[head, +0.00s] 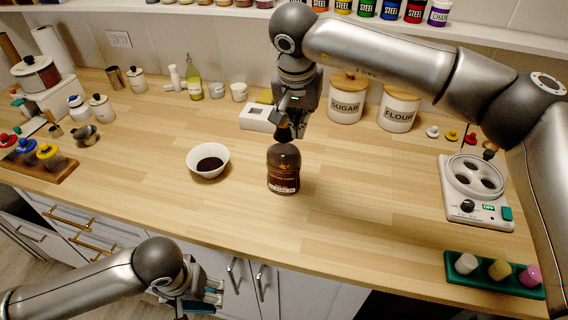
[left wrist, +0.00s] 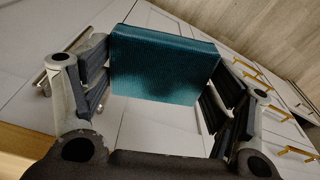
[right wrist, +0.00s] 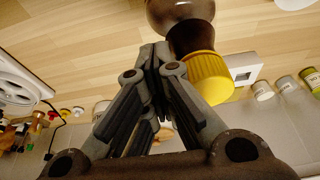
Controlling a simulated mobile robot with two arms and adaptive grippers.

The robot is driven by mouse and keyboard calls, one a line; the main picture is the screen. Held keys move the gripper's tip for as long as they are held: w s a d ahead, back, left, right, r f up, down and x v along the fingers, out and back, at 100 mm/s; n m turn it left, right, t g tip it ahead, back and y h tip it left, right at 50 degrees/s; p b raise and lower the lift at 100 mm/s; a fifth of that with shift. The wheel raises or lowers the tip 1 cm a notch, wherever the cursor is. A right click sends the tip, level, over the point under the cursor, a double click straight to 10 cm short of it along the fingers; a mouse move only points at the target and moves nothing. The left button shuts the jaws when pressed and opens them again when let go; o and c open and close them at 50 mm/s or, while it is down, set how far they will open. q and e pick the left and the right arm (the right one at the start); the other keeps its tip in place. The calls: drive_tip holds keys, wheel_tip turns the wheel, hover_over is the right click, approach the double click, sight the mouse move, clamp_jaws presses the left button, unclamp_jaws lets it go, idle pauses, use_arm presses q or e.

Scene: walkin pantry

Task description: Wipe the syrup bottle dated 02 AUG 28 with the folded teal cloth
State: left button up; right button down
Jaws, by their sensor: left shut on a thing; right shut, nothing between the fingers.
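The brown syrup bottle (head: 283,170) stands upright on the wooden counter near its front middle. Its label shows, but I cannot read a date. My right gripper (head: 292,112) is at the bottle's top and partly hides it in the head view. In the right wrist view its fingers (right wrist: 160,62) are shut and empty beside the bottle's yellow cap (right wrist: 208,80); I cannot tell if they touch it. My left gripper (head: 205,290) is shut on the folded teal cloth (left wrist: 165,62), in front of the cabinet doors, below the counter top.
A white bowl (head: 208,160) with dark contents stands left of the bottle. SUGAR (head: 346,98) and FLOUR (head: 399,108) canisters stand behind. A white appliance (head: 476,190) and a green tray (head: 494,274) are at the right. Counter right of the bottle is clear.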

use_arm(q)
drive_tip(key=shift+r+p, duration=1.95)
use_arm(e)
wheel_tip(320, 180, up, 6)
